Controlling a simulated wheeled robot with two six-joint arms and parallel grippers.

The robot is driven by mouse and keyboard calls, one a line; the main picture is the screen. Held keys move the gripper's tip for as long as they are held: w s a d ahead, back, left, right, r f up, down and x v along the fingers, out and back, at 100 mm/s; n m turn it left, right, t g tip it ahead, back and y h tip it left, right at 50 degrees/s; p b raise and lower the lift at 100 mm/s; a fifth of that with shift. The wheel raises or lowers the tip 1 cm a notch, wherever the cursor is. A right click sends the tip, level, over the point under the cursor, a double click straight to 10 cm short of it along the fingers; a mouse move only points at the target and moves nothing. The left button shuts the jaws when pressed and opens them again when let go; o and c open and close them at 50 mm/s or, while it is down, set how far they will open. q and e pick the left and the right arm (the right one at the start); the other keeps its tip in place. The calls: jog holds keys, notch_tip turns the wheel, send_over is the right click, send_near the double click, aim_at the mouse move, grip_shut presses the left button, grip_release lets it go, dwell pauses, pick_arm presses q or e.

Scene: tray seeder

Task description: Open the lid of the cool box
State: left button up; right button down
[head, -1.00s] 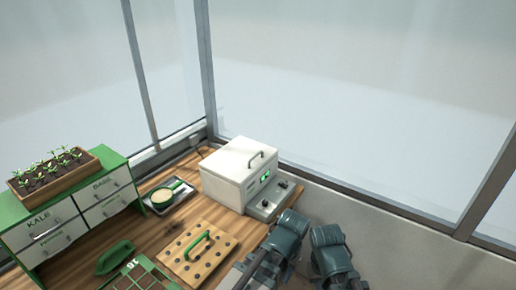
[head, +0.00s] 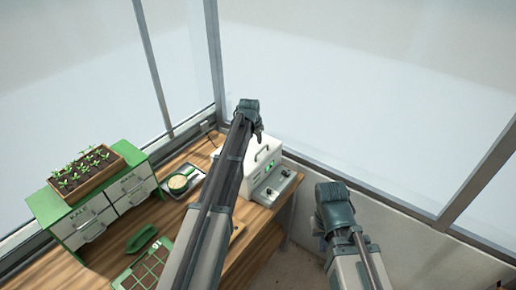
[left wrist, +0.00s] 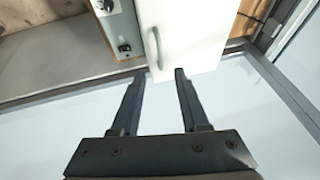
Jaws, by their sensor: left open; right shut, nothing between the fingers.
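The cool box (head: 262,178) is a white box on the right end of the bench, with its lid down. A grey handle (head: 262,154) stands on the lid; it also shows in the left wrist view (left wrist: 155,47) on the white lid (left wrist: 190,32). My left gripper (head: 259,134) hangs above the lid at its window side, and my arm hides the box's left part. In the left wrist view its fingers (left wrist: 160,73) are open and empty, just short of the handle. My right gripper (head: 321,236), mostly hidden by its arm, is shut and empty, right of the bench.
A control panel with knobs (head: 272,190) sits at the box's front. A tray with a round dish (head: 178,183), a green scoop (head: 142,238), a seed tray (head: 145,270) and a drawer cabinet with seedlings (head: 95,205) lie left. Window frames (head: 216,65) stand close behind.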

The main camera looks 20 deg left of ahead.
aim_at(258, 154)
pick_arm(q)
jog(key=shift+f, duration=0.15)
jog(key=b+x, duration=1.2)
jog(key=x, duration=0.1)
jog(key=shift+w+f, duration=0.15)
jog(key=shift+f, duration=0.1)
grip_shut()
dwell(1.0)
